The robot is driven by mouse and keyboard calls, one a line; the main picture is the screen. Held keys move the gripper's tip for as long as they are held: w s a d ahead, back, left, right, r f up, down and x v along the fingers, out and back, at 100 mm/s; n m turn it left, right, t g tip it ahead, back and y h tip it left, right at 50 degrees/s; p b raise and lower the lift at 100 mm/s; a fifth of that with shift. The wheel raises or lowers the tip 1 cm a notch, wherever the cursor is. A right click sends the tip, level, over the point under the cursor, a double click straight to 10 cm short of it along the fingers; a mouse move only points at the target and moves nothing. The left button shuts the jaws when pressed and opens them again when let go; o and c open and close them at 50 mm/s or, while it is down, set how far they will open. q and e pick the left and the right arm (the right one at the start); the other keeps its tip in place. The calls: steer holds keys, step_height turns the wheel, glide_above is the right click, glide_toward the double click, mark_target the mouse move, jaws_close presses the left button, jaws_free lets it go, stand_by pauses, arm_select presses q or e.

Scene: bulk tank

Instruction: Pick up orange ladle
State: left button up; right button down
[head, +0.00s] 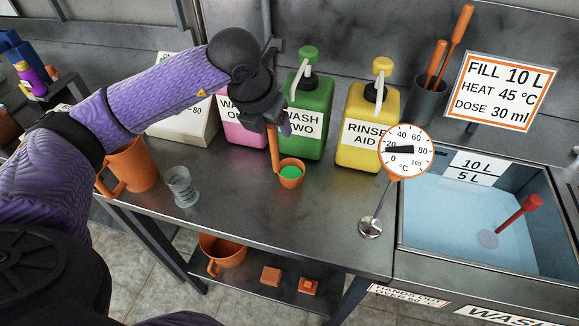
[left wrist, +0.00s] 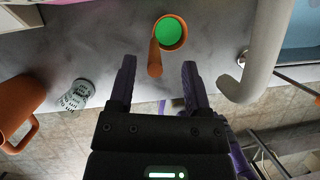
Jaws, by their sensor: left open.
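The orange ladle (head: 291,181) stands on the metal counter with green liquid in its bowl and its handle rising upright. In the left wrist view the ladle (left wrist: 155,58) shows its round bowl of green liquid and its handle pointing toward me. My left gripper (head: 271,121) is open at the upper end of the handle in the head view. In the left wrist view the handle lies between the two fingertips of my left gripper (left wrist: 158,66), with a gap on both sides. Whether the fingers are level with the handle is hard to tell. My right gripper is not in view.
Pink (head: 241,127), green (head: 312,120) and yellow (head: 364,135) pump bottles stand close behind. A clear measuring cup (head: 182,187) and an orange jug (head: 133,165) are left. A dial thermometer (head: 406,151) and a water-filled tank (head: 450,225) are right. A pale curved tube (left wrist: 265,60) shows in the wrist view.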

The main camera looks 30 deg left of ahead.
mark_target(275, 136)
arm_select(q)
steer(key=x, duration=0.3)
steer(key=shift+s+a+f+b, duration=0.2)
steer(key=shift+a+f+b, duration=0.1)
steer(key=shift+f, duration=0.2)
steer(key=shift+w+f, duration=0.2)
steer(key=shift+f, duration=0.05)
jaws_close()
stand_by(0.6)
